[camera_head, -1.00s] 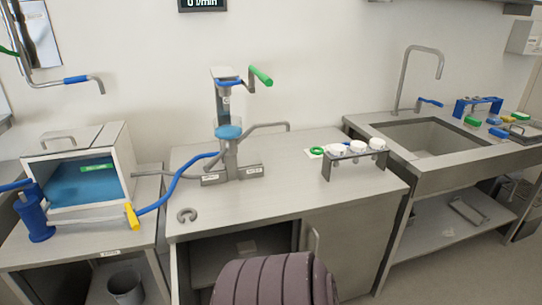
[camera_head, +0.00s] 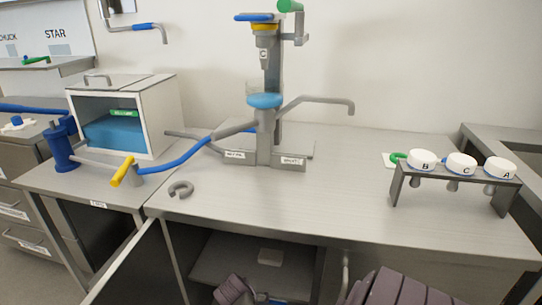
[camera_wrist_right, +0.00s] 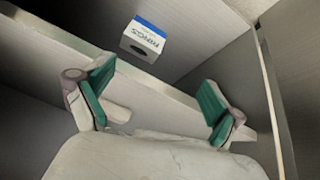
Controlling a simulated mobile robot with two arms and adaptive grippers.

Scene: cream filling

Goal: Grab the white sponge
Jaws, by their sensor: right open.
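In the right wrist view my right gripper (camera_wrist_right: 155,94) is open, its two green-padded fingers spread wide. A small pale block (camera_wrist_right: 117,112) shows beside the left finger; I cannot tell whether it is the white sponge or whether it touches the finger. In the head view a pale flat block (camera_head: 270,257) lies on the shelf inside the open cabinet; I cannot tell whether this is the sponge either. A mauve segment of my arm shows low in the cabinet opening, its fingers not clear. My left gripper is not in view.
A white and blue box marked RINGS (camera_wrist_right: 143,40) stands beyond a pale shelf edge in the right wrist view. The cabinet door (camera_head: 130,265) is swung open at left. The counter (camera_head: 340,205) above holds a dispenser (camera_head: 265,115) and a rack (camera_head: 455,175) with white-capped nozzles.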

